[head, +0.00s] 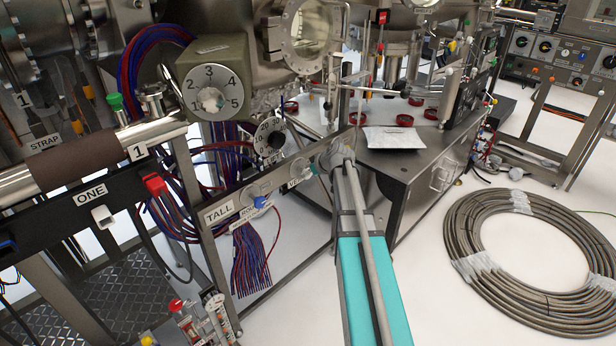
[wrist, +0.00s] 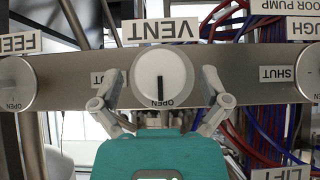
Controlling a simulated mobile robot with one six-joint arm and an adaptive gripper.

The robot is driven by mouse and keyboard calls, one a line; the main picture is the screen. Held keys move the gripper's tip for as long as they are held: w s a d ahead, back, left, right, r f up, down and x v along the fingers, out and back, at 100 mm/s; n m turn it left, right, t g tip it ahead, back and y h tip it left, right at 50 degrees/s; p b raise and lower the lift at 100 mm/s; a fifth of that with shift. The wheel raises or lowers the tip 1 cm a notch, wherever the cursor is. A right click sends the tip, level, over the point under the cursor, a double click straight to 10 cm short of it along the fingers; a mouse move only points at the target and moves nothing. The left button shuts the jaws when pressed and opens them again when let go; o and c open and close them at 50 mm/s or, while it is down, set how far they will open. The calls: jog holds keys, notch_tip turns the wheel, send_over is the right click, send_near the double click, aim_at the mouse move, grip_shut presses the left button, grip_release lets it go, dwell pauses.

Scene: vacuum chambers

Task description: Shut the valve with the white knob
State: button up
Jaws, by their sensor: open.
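The white knob (wrist: 160,76) sits in the middle of the wrist view on a grey metal panel strip, under an upside-down VENT label (wrist: 160,30). Its dark line points down in the picture at the OPEN mark. A SHUT mark (wrist: 97,79) is to its left, partly hidden by a finger. My gripper (wrist: 161,78) is open, with one finger on each side of the knob; I cannot tell whether they touch it. In the head view my arm reaches to the far end of the panel (head: 230,240) and hides most of this knob.
A grey FEED knob (wrist: 14,84) is to the left and a ROUGH knob (wrist: 309,72) to the right, on the same panel. Red and blue cables (wrist: 262,120) hang behind it. A large hose coil (head: 490,255) lies on the floor at the right.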

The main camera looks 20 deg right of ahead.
dwell(0.3)
jog(key=c, duration=1.1)
jog(key=shift+c, duration=0.2)
